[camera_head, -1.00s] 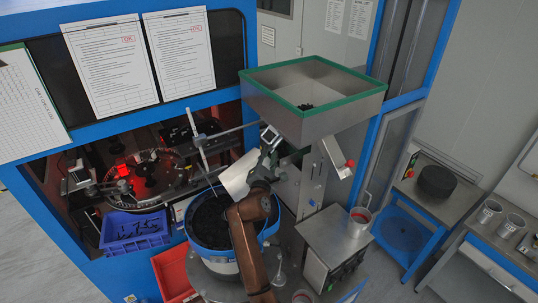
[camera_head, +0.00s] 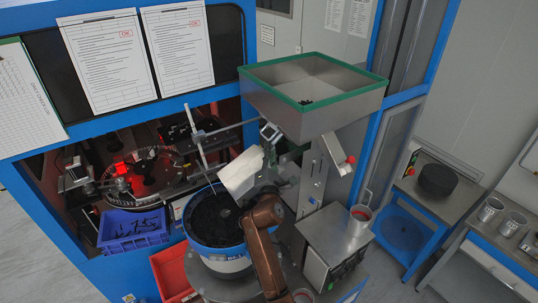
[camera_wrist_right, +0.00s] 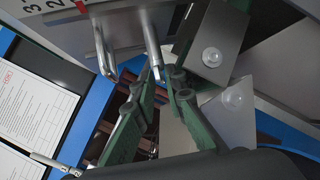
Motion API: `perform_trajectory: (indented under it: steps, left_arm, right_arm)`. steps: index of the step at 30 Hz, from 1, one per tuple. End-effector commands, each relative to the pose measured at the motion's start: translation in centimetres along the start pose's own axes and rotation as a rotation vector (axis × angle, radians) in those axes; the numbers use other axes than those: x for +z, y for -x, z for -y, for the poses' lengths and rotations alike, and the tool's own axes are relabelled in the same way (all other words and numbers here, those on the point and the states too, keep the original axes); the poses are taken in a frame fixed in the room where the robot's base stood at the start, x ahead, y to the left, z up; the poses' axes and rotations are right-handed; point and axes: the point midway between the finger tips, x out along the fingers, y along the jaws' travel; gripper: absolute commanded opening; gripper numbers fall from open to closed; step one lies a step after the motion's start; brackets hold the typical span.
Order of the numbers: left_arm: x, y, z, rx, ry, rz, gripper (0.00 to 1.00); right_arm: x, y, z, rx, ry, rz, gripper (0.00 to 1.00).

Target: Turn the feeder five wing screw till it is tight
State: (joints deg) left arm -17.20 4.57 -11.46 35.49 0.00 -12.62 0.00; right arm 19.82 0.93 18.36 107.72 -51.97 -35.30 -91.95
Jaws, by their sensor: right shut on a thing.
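My right gripper (camera_head: 271,156) is raised beside the feeder, under the green-rimmed hopper (camera_head: 310,92), with its brown arm coming up from below. In the right wrist view its green fingers (camera_wrist_right: 158,84) are close together around a small metal piece, which I take for the wing screw (camera_wrist_right: 157,74). Most of it is hidden by the fingertips, so its wing angle and tightness cannot be read. A metal rod (camera_wrist_right: 149,35) runs down to that spot. A numbered scale (camera_wrist_right: 50,5) shows at the upper left. My left gripper is out of view.
A pale chute (camera_head: 240,174) lies close left of the gripper, above the bowl (camera_head: 214,219) of dark parts. A metal control box (camera_head: 334,243) stands at lower right.

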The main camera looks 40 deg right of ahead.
Motion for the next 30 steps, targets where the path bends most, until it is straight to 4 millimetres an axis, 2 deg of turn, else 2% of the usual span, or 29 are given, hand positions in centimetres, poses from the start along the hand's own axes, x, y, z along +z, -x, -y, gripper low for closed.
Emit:
perform_trajectory:
  steps: [8,9,13,25,30]
  left_arm:
    - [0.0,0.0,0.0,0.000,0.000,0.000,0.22]
    - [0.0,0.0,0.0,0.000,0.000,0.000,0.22]
    - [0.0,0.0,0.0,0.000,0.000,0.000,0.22]
    - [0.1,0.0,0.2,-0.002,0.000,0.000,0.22]
    - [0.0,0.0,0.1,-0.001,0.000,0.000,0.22]
  right_arm:
    - [0.0,0.0,0.1,0.002,-0.005,-0.002,0.00]
    - [0.0,0.0,0.1,0.002,-0.005,-0.002,0.14]
    - [0.0,0.0,0.1,0.001,-0.004,-0.002,0.22]
    - [-0.1,0.0,0.4,-0.006,-0.002,-0.003,0.22]
    - [-0.1,1.2,0.5,-0.007,-0.002,-0.004,0.22]
